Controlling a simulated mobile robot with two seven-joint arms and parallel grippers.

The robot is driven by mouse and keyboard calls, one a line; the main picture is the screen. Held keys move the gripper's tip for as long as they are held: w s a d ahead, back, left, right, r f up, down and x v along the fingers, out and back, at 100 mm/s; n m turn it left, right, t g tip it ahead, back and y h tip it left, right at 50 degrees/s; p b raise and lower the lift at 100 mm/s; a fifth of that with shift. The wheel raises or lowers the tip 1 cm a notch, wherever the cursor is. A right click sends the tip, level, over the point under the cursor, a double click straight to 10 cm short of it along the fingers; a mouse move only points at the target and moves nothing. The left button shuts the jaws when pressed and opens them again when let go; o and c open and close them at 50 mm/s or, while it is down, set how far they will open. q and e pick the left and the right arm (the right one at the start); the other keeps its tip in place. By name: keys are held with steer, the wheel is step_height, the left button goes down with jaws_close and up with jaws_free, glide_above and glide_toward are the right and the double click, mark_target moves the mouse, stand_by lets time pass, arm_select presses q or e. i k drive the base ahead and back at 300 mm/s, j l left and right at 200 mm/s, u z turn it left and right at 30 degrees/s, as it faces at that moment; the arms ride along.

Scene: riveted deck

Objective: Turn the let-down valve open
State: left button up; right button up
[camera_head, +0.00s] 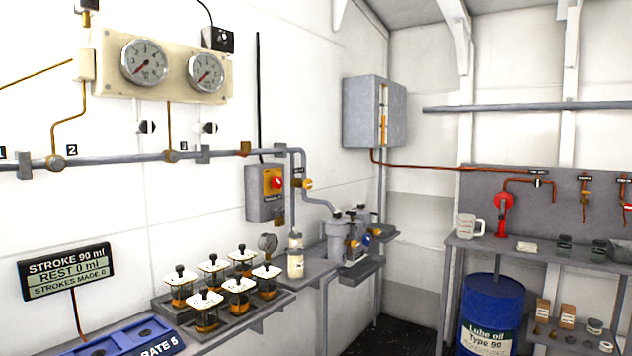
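Neither of my grippers is in view. No label that I can read names the let-down valve, so I cannot tell which fitting it is. Candidates are a brass-coloured valve (305,184) on the grey pipe right of the switch box, a small valve (538,183) on the red-brown line at the right, and another small valve (585,192) beside it. Two black-and-white knobs, a left one (147,127) and a right one (207,128), sit on the wall under the gauges. The handle positions are too small to read as open or shut.
Two round gauges (145,62) hang at upper left. A switch box (266,192) has a red knob. Several glass oilers (207,300) stand on a wall shelf beside a readout sign (66,271). Dark floor (400,325) shows between.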

mark_target(307, 183)
steer(key=i+l+u, duration=0.1)
steer(key=i+l, duration=1.85)
steer(key=l, duration=0.1)
